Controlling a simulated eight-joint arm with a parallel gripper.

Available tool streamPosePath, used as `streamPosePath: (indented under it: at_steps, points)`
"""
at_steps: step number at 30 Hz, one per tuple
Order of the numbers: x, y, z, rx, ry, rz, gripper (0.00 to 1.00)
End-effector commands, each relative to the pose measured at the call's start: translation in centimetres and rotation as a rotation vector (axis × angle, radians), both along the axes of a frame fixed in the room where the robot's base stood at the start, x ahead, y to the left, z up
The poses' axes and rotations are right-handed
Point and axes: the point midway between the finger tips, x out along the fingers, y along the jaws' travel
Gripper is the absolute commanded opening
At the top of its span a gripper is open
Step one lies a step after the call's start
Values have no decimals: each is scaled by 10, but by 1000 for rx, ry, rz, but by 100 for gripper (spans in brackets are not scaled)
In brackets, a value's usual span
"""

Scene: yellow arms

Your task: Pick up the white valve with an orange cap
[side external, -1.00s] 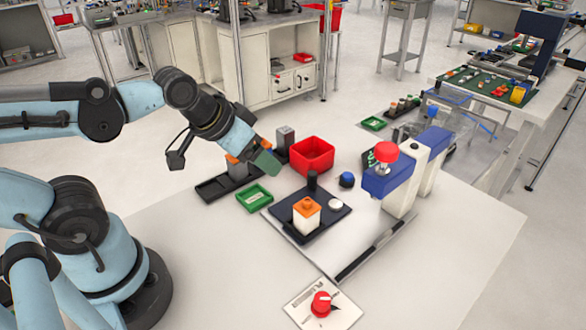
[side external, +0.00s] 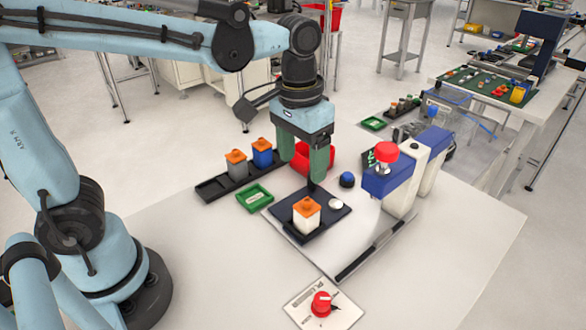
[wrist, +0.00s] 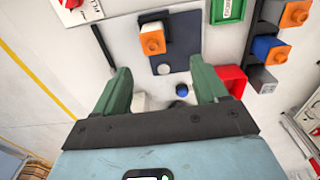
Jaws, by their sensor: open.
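The white valve with an orange cap (side external: 306,216) stands upright on a dark blue plate (side external: 329,216) on the table. In the wrist view the valve (wrist: 152,39) is ahead of the fingers, near the top middle. My gripper (side external: 309,176) points down with its green fingers apart and empty. It is above and behind the valve, over the far side of the plate and in front of the red bin. In the wrist view my gripper (wrist: 163,80) shows a wide gap between the fingers.
A grey valve (side external: 237,165) and a blue valve (side external: 262,153), both orange-capped, stand in a black rack at the left. A green tray (side external: 254,197) and a red bin (side external: 322,158) are nearby. A blue-and-white press (side external: 405,180) with a red button stands right. A red knob (side external: 322,304) sits in front.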

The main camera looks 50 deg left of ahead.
Motion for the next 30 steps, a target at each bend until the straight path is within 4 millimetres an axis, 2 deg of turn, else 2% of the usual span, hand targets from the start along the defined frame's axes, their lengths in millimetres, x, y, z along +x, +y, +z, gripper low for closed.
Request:
streamPosePath:
  at_steps: [7,18,30]
  points:
    - [4,-8,-7,12,51,0,72]
    - [3,-8,-55,11,48,0,72]
    - [2,-10,-79,11,48,0,72]
